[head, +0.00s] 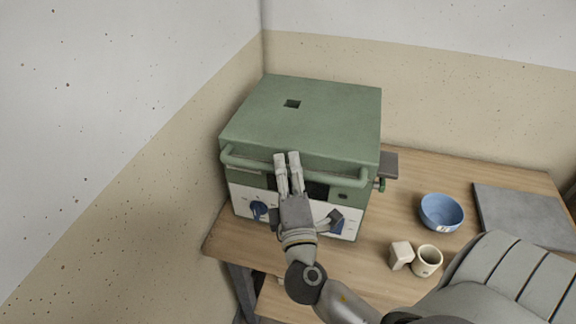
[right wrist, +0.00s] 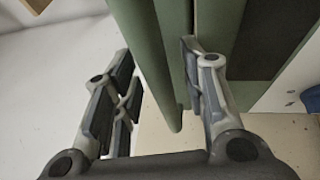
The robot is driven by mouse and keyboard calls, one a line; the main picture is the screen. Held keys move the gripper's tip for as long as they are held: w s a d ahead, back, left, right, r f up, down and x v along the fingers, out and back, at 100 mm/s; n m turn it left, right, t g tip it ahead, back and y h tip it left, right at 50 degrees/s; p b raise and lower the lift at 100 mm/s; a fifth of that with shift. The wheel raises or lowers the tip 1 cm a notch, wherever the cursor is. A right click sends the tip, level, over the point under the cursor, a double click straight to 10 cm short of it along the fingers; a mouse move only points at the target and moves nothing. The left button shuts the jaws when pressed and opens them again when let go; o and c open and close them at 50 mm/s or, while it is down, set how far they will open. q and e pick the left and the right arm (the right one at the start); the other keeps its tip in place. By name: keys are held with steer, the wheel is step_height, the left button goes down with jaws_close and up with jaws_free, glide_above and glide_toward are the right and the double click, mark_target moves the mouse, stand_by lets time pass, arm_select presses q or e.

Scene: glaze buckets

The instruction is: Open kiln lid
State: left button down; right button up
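The kiln (head: 240,200) is a green box with a white front panel, standing on a wooden table against the corner. Its green lid (head: 330,110) lies flat and closed, with a small square hole in the top. A green handle bar (head: 245,163) runs along the lid's front; it also shows in the right wrist view (right wrist: 150,60). My right gripper (head: 287,157) is at the middle of this bar. In the right wrist view its fingers (right wrist: 160,78) are apart, one on each side of the bar, with a gap on the left. My left gripper is not in view.
Blue knobs (head: 259,208) sit on the kiln's front panel, partly behind my gripper. To the right on the table (head: 390,215) are a blue bowl (head: 442,212), a cream cup (head: 427,261), a small cream block (head: 401,255) and a grey slab (head: 525,215). Walls stand close left and behind.

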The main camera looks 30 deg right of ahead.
jaws_close()
stand_by(0.3)
